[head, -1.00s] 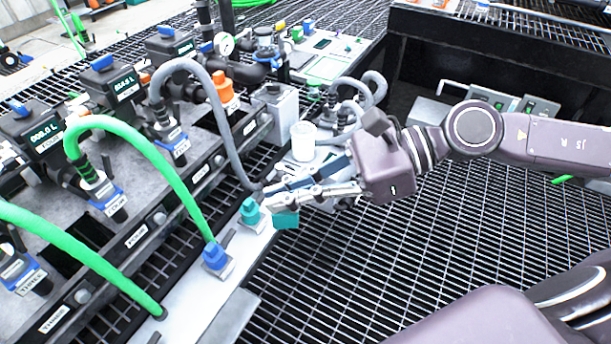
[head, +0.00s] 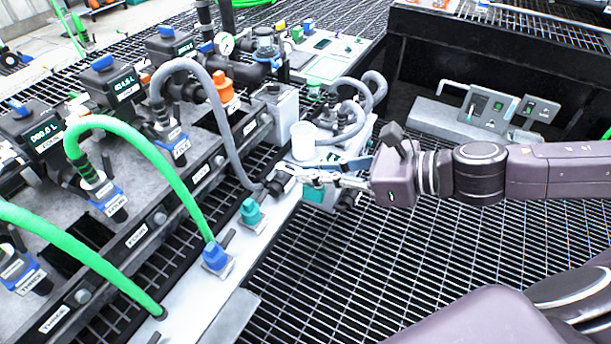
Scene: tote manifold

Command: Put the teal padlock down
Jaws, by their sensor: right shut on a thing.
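The teal padlock (head: 313,195) hangs at the fingertips of my right gripper (head: 308,179), which is shut on it. The fingers partly cover it, so its shackle is not clear. It is in front of the light box with the white cup, near the right edge of the pale strip. I cannot tell whether it touches anything below. A teal fitting (head: 251,211) stands on the pale strip to the left, apart from the padlock. My left gripper is not in view.
A white cup (head: 303,140) stands just behind my right gripper. A grey hose (head: 215,125) loops close on the left, and a green hose (head: 165,165) ends in a blue fitting (head: 214,256). Open black grating (head: 400,260) lies to the right.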

